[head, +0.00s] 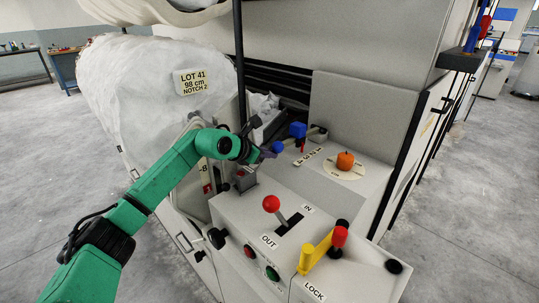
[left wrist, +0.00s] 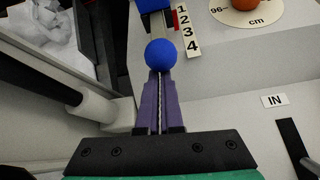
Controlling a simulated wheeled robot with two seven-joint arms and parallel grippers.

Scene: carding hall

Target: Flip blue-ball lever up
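The blue ball (head: 277,147) of the lever is on the far left of the control panel, beside the 1-to-4 number strip. In the left wrist view the blue ball (left wrist: 161,54) sits right at the tips of my purple fingers. My left gripper (head: 268,153) reaches in from the left; its fingers (left wrist: 160,78) lie together with only a thin line between them. The ball stands at the tips, not between the fingers. Contact looks likely but I cannot be sure. The lever's rod is mostly hidden. My right gripper is not in view.
A blue block (head: 298,130) stands just behind the ball by the number strip (head: 308,157). An orange knob (head: 345,160) is to the right. Nearer are a red-ball lever (head: 271,204), a yellow lock handle (head: 315,254) and push-buttons. A large white roll (head: 150,85) is at left.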

